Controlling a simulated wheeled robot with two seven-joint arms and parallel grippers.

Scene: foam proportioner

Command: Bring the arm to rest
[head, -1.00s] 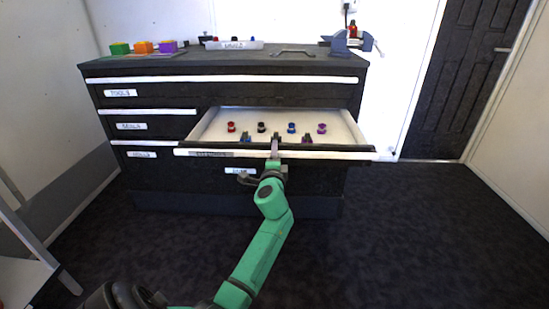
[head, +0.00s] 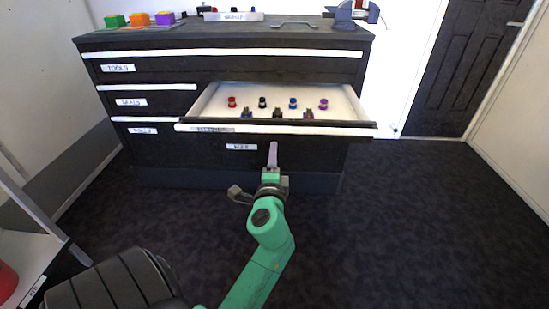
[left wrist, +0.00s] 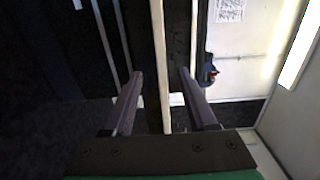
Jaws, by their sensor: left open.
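My left arm (head: 268,228) is green and reaches up from the bottom of the head view. My left gripper (head: 273,150) is at its end, in front of the black cabinet and below the open drawer's front edge. In the left wrist view, the two fingers of the left gripper (left wrist: 163,80) stand apart. No object is held between them; the drawer's pale front strip (left wrist: 162,60) shows in the gap behind. My right gripper is not in view.
The open drawer (head: 345,103) holds several small red, black, blue and purple parts. The black cabinet (head: 110,55) carries coloured blocks (head: 139,19), a label tray (head: 234,15) and a vise (head: 345,15). A white shelf (head: 30,250) stands at left. Dark floor (head: 420,230) is clear at right.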

